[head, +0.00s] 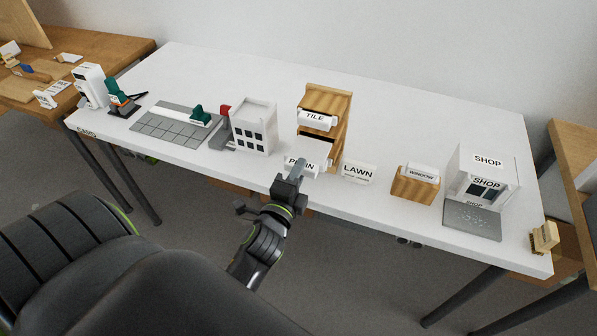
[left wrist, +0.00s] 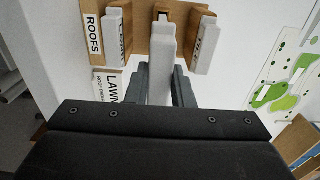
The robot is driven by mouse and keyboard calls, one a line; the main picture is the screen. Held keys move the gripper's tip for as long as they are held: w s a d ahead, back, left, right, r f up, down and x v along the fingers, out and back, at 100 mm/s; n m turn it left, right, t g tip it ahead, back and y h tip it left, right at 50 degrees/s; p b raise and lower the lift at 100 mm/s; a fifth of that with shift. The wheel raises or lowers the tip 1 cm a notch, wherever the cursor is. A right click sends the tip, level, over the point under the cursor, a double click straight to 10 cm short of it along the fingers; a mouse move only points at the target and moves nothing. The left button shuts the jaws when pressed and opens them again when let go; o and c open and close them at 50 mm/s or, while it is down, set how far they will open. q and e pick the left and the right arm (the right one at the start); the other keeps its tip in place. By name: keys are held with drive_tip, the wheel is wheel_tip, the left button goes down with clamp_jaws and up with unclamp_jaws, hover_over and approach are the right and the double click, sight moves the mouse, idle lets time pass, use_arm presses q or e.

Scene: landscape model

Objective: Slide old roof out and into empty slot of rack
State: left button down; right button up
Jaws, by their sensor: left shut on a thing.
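My left gripper (head: 297,178) is shut on a pale roof piece, in front of the wooden rack (head: 341,122). In the left wrist view the held roof piece (left wrist: 162,52) is edge-on between the grey fingers, with its far end at the rack's middle slot. How deep it sits there is hidden. The tile roof (head: 317,119) is in the upper slot. The plain roof's label (head: 293,161) shows low on the rack, partly covered by my gripper. The white building (head: 258,128) stands left of the rack, its top seemingly open. My right gripper is out of view.
A LAWN card (head: 358,172) stands close to the rack's right. Further right are a wooden WINDOW holder (head: 414,186) and the SHOP building (head: 487,170). A grey paved plate (head: 172,128) lies at left. The table (head: 400,115) is clear behind.

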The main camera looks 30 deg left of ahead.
sight(315, 141)
use_arm(q)
drive_tip(key=shift+b+x, duration=0.6)
drive_tip(key=shift+x, duration=3.6)
drive_tip(key=c, duration=1.2)
unclamp_jaws()
drive_tip(key=shift+d, duration=0.1)
